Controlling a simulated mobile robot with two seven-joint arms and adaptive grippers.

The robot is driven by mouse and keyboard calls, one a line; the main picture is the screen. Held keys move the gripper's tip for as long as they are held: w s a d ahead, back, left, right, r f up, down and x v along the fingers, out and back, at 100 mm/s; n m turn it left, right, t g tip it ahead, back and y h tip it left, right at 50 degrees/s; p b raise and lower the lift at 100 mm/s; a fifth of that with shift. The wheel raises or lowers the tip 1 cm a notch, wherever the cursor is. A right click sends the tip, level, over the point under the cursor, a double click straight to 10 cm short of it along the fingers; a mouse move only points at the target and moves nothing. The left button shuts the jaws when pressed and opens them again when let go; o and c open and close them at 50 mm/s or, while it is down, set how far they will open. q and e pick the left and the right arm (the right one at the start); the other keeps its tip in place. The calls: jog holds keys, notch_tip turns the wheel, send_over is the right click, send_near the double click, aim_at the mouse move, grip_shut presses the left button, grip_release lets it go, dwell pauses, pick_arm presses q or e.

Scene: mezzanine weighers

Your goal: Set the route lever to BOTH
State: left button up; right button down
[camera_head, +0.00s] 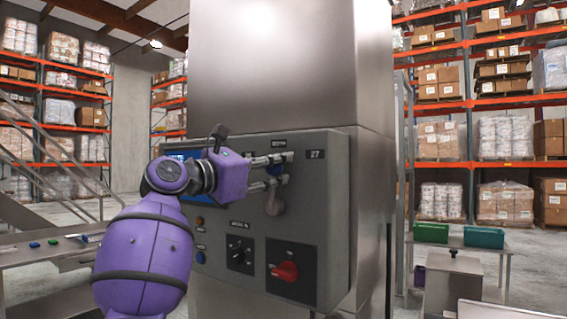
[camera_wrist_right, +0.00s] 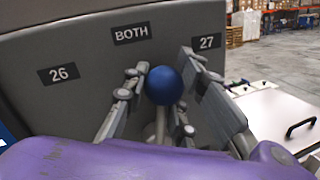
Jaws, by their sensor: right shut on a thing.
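The route lever has a round blue knob (camera_wrist_right: 164,85) on a pale stem and stands out from the grey control panel. In the right wrist view the knob is below the BOTH label (camera_wrist_right: 131,34), a little to its right. It is between the 26 label (camera_wrist_right: 58,74) and the 27 label (camera_wrist_right: 207,42). My right gripper (camera_head: 282,172) is at the panel, its fingers on either side of the knob and shut on it. In the head view the fingers partly cover the knob, and the lever's lower end (camera_head: 274,205) shows beneath. My left gripper is not in view.
A red rotary switch (camera_head: 286,271) and a black selector knob (camera_head: 238,256) are on the panel below the lever. A blue screen (camera_head: 182,155) is partly behind my wrist. A bench with green bins (camera_head: 431,232) stands at the right.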

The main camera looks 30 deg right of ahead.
jog(key=shift+w+a+r+n+p, duration=0.15)
jog(key=shift+w+a+n+p, duration=0.15)
jog(key=shift+w+n, duration=0.5)
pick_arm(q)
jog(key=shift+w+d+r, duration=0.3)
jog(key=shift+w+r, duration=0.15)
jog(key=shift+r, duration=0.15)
pick_arm(e)
jog(key=shift+w+a+n+t, duration=0.1)
jog(key=shift+n+t, duration=0.3)
jog(key=shift+f, duration=0.2)
jog(key=c, duration=1.5)
grip_release()
jog(key=shift+w+a, duration=0.1)
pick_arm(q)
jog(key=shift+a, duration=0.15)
pick_arm(e)
jog(key=shift+o, duration=0.2)
jog(key=v, duration=1.2)
jog(key=shift+f, duration=0.2)
